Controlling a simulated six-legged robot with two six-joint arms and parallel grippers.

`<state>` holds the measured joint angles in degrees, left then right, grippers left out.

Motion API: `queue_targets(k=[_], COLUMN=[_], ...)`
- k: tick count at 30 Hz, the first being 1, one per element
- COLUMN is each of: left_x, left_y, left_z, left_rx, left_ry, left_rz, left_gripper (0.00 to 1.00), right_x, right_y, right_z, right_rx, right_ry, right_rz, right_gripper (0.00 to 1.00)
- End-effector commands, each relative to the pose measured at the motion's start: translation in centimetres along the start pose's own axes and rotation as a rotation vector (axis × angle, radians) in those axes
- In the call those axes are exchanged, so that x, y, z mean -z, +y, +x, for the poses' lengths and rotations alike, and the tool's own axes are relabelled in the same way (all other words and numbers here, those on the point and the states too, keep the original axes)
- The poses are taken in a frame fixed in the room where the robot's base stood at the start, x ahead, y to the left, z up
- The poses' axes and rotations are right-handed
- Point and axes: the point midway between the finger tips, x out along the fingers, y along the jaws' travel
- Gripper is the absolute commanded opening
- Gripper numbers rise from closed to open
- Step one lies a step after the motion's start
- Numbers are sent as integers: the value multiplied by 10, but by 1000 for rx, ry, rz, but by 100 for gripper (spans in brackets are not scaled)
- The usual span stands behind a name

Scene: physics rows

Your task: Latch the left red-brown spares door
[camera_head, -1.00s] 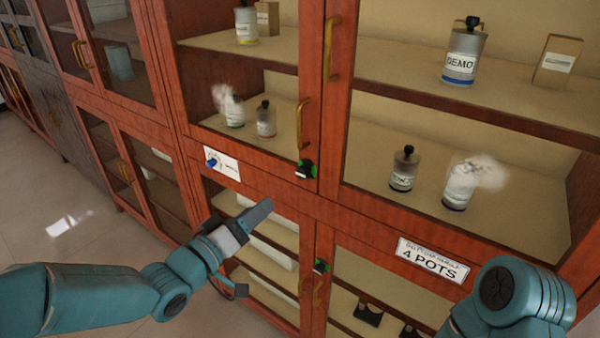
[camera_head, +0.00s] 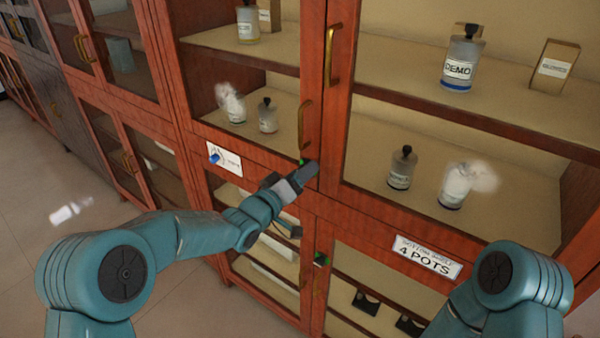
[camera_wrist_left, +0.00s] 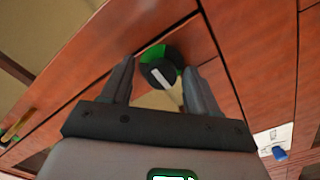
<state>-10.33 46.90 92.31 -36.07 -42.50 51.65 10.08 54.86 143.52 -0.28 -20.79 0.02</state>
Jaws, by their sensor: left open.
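The left red-brown glass door (camera_head: 311,70) of the upper cabinet has a brass handle (camera_head: 305,125). It looks flush with its frame. At its lower right corner is a round latch knob, mostly hidden by my left gripper (camera_head: 308,172) in the head view, with a bit of green showing. In the left wrist view the black knob (camera_wrist_left: 161,74) has a white bar and green beside it. My left gripper (camera_wrist_left: 159,66) is open, its fingers either side of the knob; I cannot tell whether they touch it. My right gripper is out of view.
A second green and black latch (camera_head: 320,259) sits on the lower doors. A sign with a blue part (camera_head: 222,158) is left of the gripper; a "4 POTS" sign (camera_head: 427,257) is right. Bottles stand behind glass. Open floor (camera_head: 60,190) lies left.

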Motion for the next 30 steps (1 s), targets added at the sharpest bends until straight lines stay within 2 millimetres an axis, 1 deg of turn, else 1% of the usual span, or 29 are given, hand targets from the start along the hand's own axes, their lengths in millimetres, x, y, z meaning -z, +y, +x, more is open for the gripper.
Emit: queue_targets(k=[3, 4, 5, 6, 9, 15, 20, 26, 30], left_x=[0, 0, 0, 0, 0, 0, -1, -3, -4], left_y=[0, 0, 0, 0, 0, 0, -2, -3, -5], left_z=[0, 0, 0, 0, 0, 0, -1, -1, -1], left_rx=[0, 0, 0, 0, 0, -1, -2, -3, -3], left_ry=[0, 0, 0, 0, 0, 1, 3, 5, 6], left_rz=[0, 0, 0, 0, 0, 4, 39, 149, 267], left_gripper=[60, 57, 47, 34, 4, 4, 4, 4, 4], right_x=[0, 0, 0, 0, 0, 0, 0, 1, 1], right_y=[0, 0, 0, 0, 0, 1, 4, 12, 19], right_z=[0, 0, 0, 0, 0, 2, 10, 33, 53], right_rx=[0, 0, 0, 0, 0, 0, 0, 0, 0], right_ry=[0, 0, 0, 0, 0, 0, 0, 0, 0], right_rz=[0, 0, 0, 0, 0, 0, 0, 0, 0], right_gripper=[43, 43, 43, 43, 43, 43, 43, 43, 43])
